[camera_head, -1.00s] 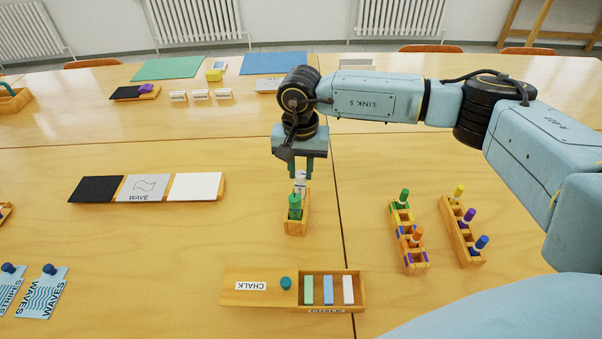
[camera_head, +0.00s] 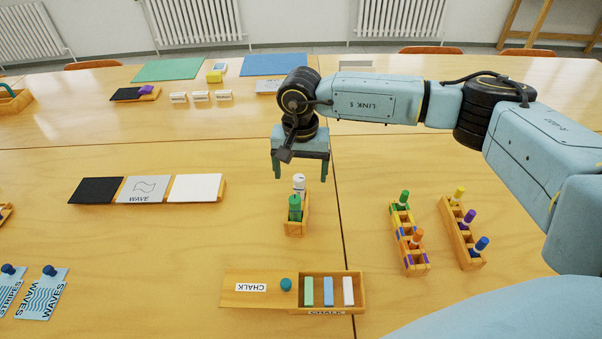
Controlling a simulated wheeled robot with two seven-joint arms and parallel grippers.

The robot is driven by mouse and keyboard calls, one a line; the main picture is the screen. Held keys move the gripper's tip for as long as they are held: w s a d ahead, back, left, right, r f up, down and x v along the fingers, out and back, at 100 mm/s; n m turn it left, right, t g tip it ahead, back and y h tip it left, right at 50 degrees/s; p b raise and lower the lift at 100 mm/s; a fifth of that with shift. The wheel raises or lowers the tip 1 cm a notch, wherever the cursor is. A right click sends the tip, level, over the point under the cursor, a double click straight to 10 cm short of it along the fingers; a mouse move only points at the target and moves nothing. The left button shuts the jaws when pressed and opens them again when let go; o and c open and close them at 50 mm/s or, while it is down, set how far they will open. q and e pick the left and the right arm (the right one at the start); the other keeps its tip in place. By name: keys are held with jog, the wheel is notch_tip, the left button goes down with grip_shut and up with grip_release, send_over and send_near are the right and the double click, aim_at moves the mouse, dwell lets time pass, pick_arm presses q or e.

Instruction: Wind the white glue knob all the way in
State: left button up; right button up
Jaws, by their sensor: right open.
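The white glue stick (camera_head: 299,184) stands upright in the far part of a small wooden holder (camera_head: 296,229). A green glue stick (camera_head: 295,207) stands in the same holder, nearer to me. The holder is on the table just left of the dark seam. My right gripper (camera_head: 300,174) is open, with its two fingers spread wide and pointing down. Its fingertips are around or just above the top of the white stick, and no finger visibly touches it. How far the knob is wound cannot be told at this size. My left gripper is not in view.
A chalk box (camera_head: 361,305) with a sliding lid lies in front of the holder. Two marker racks (camera_head: 421,262) (camera_head: 477,261) stand to the right. A three-panel board (camera_head: 145,198) lies to the left. The table around the holder is clear.

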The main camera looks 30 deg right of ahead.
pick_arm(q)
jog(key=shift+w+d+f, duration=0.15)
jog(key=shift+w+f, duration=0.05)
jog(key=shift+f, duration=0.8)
pick_arm(e)
jog(key=shift+f, duration=0.9)
jog(key=m, duration=0.5)
jog(key=shift+a+r+p, duration=0.1)
jog(key=shift+a+p, duration=0.15)
jog(key=shift+p, duration=0.15)
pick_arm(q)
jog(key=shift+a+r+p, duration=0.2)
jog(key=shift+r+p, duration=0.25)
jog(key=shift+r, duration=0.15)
pick_arm(e)
jog(key=m, duration=0.6)
jog(key=shift+w+a, duration=0.1)
jog(key=shift+a, duration=0.25)
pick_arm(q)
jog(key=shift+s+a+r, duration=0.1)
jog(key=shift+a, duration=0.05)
pick_arm(e)
jog(key=shift+d+r, duration=0.15)
jog(key=shift+d, duration=0.1)
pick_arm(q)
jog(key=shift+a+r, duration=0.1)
pick_arm(e)
jog(key=shift+r, duration=0.1)
jog(key=c, duration=1.5)
jog(key=shift+r, duration=0.1)
